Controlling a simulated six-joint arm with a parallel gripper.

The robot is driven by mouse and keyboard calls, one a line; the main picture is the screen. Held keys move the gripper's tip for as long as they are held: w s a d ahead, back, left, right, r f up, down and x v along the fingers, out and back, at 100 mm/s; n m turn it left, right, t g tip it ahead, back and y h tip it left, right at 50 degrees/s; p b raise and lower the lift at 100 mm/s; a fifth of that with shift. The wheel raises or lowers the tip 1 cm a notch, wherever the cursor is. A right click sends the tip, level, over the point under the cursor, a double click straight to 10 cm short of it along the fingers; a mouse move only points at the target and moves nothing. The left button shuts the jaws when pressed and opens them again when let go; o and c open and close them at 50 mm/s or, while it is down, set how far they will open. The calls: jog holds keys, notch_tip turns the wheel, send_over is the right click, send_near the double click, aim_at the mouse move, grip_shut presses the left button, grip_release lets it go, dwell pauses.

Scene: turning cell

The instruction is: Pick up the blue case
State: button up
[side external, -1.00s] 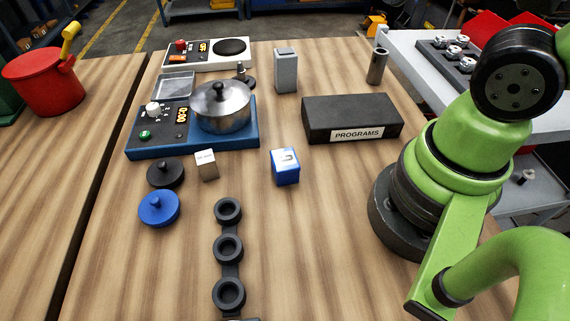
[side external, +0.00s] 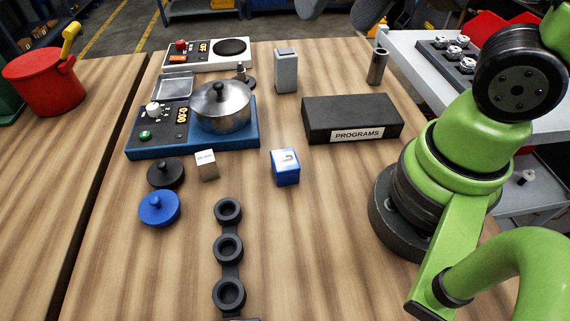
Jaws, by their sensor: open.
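The blue case (side external: 285,167) is a small box with blue sides and a white top bearing a dark mark. It stands upright on the wooden table, near the middle of the side external view, with bare wood around it. Nothing touches it. My gripper's fingers do not show.
A small white box (side external: 206,165) stands left of the case. Further left are a black lid (side external: 165,173), a blue lid (side external: 159,209) and a blue cooker (side external: 145,151) with a pot (side external: 221,108). A black PROGRAMS box (side external: 352,117) lies behind right. A ring rack (side external: 229,248) lies in front.

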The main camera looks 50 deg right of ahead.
jog(key=w+a+f+m+g, duration=0.1)
jog(key=w+a+f+g, duration=0.2)
jog(key=f, duration=0.5)
jog(key=m+g+h, duration=0.1)
jog(key=g+h, duration=0.1)
send_near(285, 158)
jog(key=shift+s+d+f, duration=0.2)
jog(key=shift+s+d, duration=0.1)
jog(key=shift+s, duration=0.15)
notch_tip(285, 158, down, 5)
jog(key=shift+f, duration=0.15)
jog(key=shift+w+a+f, duration=0.1)
jog(key=shift+w+f, duration=0.1)
jog(key=shift+f, duration=1.15)
jog(key=shift+w+a+f, duration=0.1)
jog(key=shift+w+f, duration=0.1)
jog(key=shift+f, duration=1.2)
jog(key=shift+c, duration=0.2)
jog(key=c, duration=1)
